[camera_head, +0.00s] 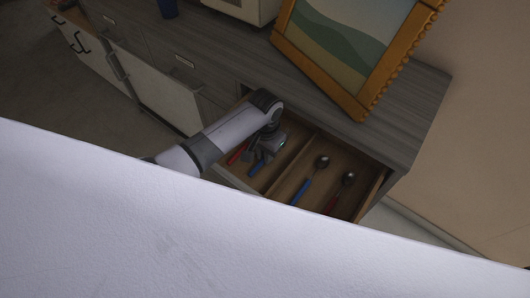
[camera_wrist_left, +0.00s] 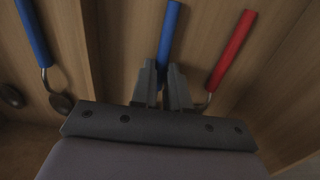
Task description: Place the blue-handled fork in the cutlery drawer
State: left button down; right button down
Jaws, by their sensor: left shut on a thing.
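The cutlery drawer (camera_head: 237,181) stands open under the grey cabinet top, with a divider between its compartments. My left gripper (camera_head: 264,152) reaches down into its left compartment. In the left wrist view my fingers (camera_wrist_left: 162,88) are shut on the blue-handled fork, whose blue handle (camera_wrist_left: 168,35) runs out from between them. The fork's head is hidden by the gripper, and its handle (camera_head: 257,168) also shows in the head view. The fork is low, at or close to the drawer floor; I cannot tell whether it touches. My right gripper is not in view.
A red-handled utensil (camera_wrist_left: 231,47) lies beside the fork in the same compartment. Across the divider lie a blue-handled spoon (camera_head: 302,191) and a red-handled spoon (camera_head: 334,202). A gold-framed picture (camera_head: 350,45) stands on the cabinet top (camera_head: 415,120) behind the drawer.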

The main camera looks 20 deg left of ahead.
pick_arm(q)
jog(key=c, duration=1.1)
grip_release()
jog(key=shift+f, duration=0.1)
notch_tip(320, 180, up, 12)
jog(key=p, duration=0.2)
jog(key=shift+p, duration=0.35)
jog(key=shift+s, duration=0.1)
